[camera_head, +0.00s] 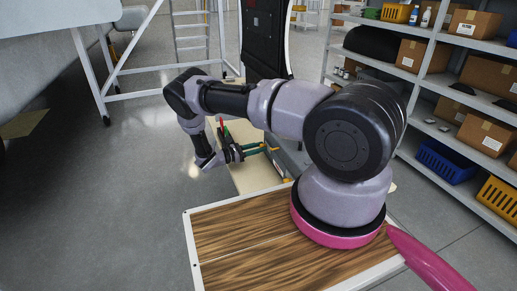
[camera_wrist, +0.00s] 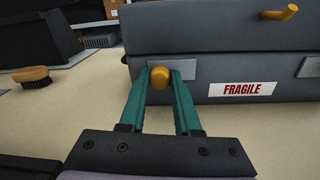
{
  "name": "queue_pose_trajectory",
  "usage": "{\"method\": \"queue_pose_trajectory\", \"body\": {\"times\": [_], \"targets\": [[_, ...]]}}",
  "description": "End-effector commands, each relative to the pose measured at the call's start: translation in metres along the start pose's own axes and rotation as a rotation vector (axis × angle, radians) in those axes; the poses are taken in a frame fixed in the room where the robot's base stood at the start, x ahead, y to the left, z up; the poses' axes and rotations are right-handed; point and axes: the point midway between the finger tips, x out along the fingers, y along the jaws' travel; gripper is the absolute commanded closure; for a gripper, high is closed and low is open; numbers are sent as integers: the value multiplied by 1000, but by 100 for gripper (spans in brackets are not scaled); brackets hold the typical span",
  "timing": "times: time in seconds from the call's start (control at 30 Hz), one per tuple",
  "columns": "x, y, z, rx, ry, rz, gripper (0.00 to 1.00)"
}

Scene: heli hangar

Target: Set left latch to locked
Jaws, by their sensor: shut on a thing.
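A dark grey case (camera_wrist: 215,62) with a white FRAGILE label (camera_wrist: 241,89) stands on a beige tabletop. Its left latch, an orange knob (camera_wrist: 160,78) on a grey plate, sits low on the front near the left corner. My gripper (camera_wrist: 160,74) has its two green fingers on either side of this latch and is shut on it. In the head view my gripper (camera_head: 254,149) is at the case front, which my arm partly hides.
A wooden brush (camera_wrist: 35,77) with dark bristles lies on the tabletop (camera_wrist: 45,125) left of the case. Metal shelves (camera_head: 440,85) with boxes and bins stand at right. A white-framed ladder (camera_head: 190,35) stands behind. The grey floor (camera_head: 100,200) at left is clear.

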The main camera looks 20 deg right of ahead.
Motion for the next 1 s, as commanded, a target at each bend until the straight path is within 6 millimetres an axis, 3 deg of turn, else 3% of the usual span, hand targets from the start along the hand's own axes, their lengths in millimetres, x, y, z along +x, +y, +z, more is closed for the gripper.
{"method": "queue_pose_trajectory", "body": {"times": [0.27,0.57,0.83,0.87,0.9,0.93,1.0], "targets": [[-1,1,0,1,1,3,100],[-4,-31,5,-2,0,4,100],[-3,-35,5,0,0,-2,100],[-3,-35,5,0,-1,-2,65],[-3,-35,5,-1,-1,-3,50],[-3,-35,5,-1,-1,-3,39],[-3,-35,5,-1,0,-2,39]]}}
